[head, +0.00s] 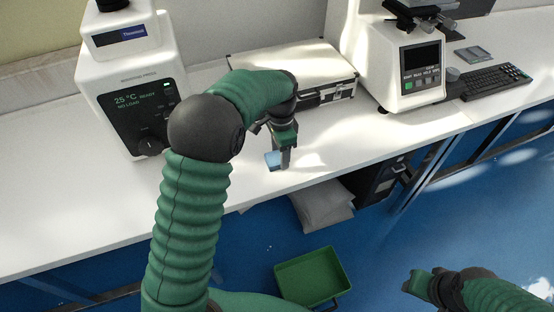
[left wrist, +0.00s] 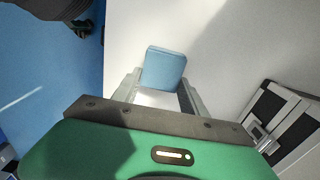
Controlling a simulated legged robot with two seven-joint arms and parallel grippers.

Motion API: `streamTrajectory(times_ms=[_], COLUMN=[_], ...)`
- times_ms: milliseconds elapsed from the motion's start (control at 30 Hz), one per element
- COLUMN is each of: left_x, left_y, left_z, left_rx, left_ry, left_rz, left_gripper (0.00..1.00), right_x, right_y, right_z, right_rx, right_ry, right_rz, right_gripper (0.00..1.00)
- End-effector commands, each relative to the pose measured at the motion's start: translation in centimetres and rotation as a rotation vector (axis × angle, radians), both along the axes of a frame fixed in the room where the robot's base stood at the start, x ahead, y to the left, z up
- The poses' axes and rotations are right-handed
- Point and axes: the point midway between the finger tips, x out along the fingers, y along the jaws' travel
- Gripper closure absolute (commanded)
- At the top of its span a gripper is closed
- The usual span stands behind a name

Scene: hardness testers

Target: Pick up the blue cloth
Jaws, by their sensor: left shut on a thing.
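The blue cloth (head: 273,160) shows as a small light-blue folded block over the white bench, near its front edge. In the left wrist view the cloth (left wrist: 164,68) lies between the finger ends. My left gripper (head: 283,157) points down and is shut on the cloth; its fingers also show in the left wrist view (left wrist: 160,88). I cannot tell whether the cloth still touches the bench. My right gripper (head: 418,284) is low at the right, over the blue floor, away from the bench; its jaws are not clear.
A silver case (head: 325,75) lies behind my left gripper. A white tester (head: 400,65) and keyboard (head: 495,82) are right. A green tray (head: 312,277) and grey bag (head: 318,207) are below.

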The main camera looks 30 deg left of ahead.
Motion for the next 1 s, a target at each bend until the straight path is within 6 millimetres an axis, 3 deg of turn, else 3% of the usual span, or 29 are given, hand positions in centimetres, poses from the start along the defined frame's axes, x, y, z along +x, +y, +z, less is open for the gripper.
streamTrajectory(times_ms=[333, 600, 767, 1000], left_x=[-0.1, 0.0, 0.0, 0.2], left_y=[0.0, -0.3, -4.1, -11.5], left_z=[0.4, 3.9, 3.9, 4.7], left_rx=[0.003, 0.003, 0.002, 0.003], left_ry=[0.004, 0.002, 0.004, 0.002], left_rz=[0.001, -0.001, -0.005, -0.006], left_gripper=[0.88, 0.88, 0.88, 0.88], right_x=[0.0, 0.0, 0.0, 0.0], right_y=[0.0, 0.0, 0.0, 0.0], right_z=[0.2, 1.3, 1.5, 2.4], right_rx=[0.000, 0.000, 0.000, 0.000], right_ry=[0.000, 0.000, 0.000, 0.000], right_rz=[0.000, 0.000, 0.000, 0.000], right_gripper=[0.64, 0.64, 0.64, 0.64])
